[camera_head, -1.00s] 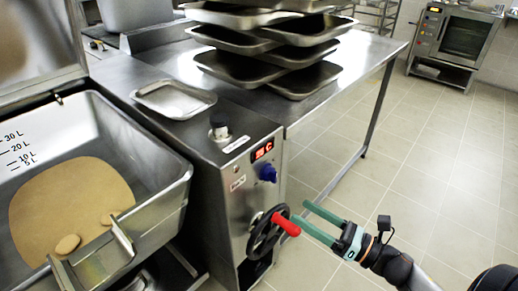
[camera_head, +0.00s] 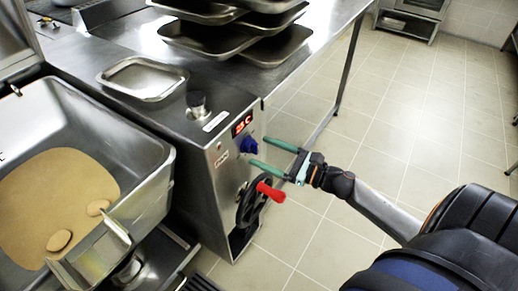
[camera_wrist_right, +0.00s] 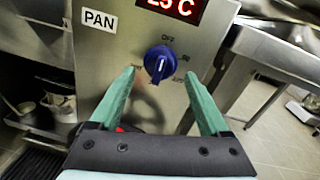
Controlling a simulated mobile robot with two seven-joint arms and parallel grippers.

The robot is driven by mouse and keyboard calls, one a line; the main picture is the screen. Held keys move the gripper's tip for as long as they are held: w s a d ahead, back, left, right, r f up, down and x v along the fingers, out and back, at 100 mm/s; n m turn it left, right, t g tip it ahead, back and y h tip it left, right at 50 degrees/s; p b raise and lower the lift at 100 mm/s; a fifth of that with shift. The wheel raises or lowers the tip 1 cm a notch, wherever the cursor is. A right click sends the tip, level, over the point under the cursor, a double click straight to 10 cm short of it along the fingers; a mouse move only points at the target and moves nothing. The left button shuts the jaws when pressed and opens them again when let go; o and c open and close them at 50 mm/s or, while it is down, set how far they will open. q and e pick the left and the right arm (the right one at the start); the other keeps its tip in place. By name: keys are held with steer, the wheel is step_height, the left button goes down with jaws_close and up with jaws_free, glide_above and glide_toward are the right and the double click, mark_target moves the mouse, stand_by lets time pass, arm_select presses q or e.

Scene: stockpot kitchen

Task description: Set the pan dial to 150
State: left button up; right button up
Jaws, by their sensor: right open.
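The blue pan dial (camera_head: 249,145) sits on the steel control panel, under a red display (camera_head: 242,124). In the right wrist view the dial (camera_wrist_right: 160,62) lies between and beyond my fingertips, near an OFF mark above it. A PAN label (camera_wrist_right: 99,20) is at its upper left, and the display (camera_wrist_right: 176,8) reads about 25 C, partly cut off. My right gripper (camera_head: 258,153) is open and faces the dial; it also shows in the right wrist view (camera_wrist_right: 160,75). The fingers appear not to touch the dial. My left gripper is not in view.
A black handwheel with a red handle (camera_head: 268,191) stands out just below the dial. The tilting pan (camera_head: 150,150) with tan contents is at the left. Stacked trays (camera_head: 205,38) stand on the counter above.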

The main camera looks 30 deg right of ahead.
steer(key=shift+x, duration=1.1)
steer(key=shift+c, duration=0.2)
jaws_close()
